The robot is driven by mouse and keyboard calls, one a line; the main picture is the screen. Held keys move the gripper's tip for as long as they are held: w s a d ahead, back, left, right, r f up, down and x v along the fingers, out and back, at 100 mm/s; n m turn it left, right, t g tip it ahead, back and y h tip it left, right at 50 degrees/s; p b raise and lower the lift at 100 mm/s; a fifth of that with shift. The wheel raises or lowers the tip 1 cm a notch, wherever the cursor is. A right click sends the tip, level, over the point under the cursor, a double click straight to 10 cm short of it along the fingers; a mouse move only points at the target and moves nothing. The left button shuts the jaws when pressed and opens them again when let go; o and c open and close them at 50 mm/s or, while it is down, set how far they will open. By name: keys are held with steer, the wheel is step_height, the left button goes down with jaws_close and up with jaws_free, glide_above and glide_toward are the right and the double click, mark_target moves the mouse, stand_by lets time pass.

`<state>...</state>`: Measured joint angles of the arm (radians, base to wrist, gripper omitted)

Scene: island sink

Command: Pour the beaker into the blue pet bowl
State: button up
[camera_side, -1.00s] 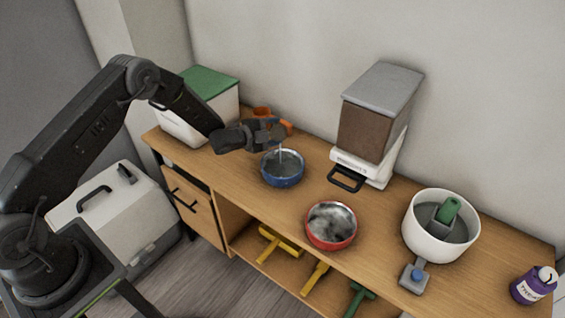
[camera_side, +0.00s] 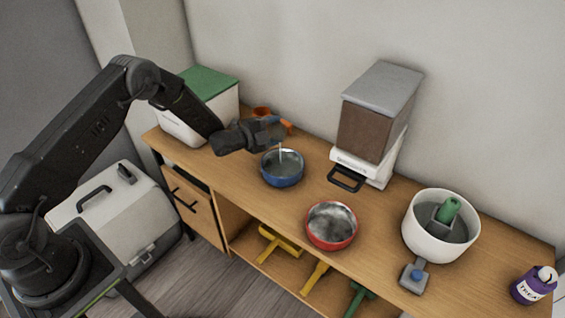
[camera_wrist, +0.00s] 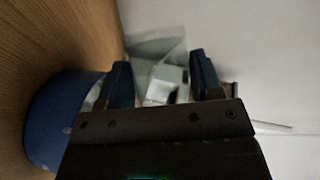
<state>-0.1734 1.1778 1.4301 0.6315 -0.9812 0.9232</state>
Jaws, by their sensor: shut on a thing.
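The blue pet bowl (camera_side: 282,181) stands on the wooden counter, with greyish contents inside. My gripper (camera_side: 272,128) is just above and behind it, shut on the clear beaker. In the wrist view the beaker (camera_wrist: 160,62) shows as a see-through shape between my gripper's dark fingers (camera_wrist: 163,88); its outline is hard to make out. In the side view the beaker is mostly hidden by the fingers. A thin pale stream (camera_side: 281,155) runs down from the gripper into the blue bowl. The bowl's blue side (camera_wrist: 45,125) fills the left of the wrist view.
A red bowl (camera_side: 331,239) stands nearer the front edge. The food dispenser (camera_side: 368,135) is behind, right of the blue bowl. A white pot (camera_side: 413,240), a purple treat jar (camera_side: 527,291) and a green-lidded bin (camera_side: 187,128) stand on the counter. An orange object (camera_side: 261,112) sits behind my gripper.

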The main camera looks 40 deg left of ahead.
steer(key=shift+r+m, duration=0.15)
steer(key=shift+m, duration=0.15)
steer(key=shift+s+d+r+m+t, duration=0.4)
steer(key=shift+s+d+m, duration=0.2)
steer(key=shift+d+m, duration=0.1)
stand_by(0.6)
steer(key=shift+s+d+f+m+t, duration=0.1)
steer(key=shift+f+m+t, duration=0.25)
steer(key=shift+m, duration=0.15)
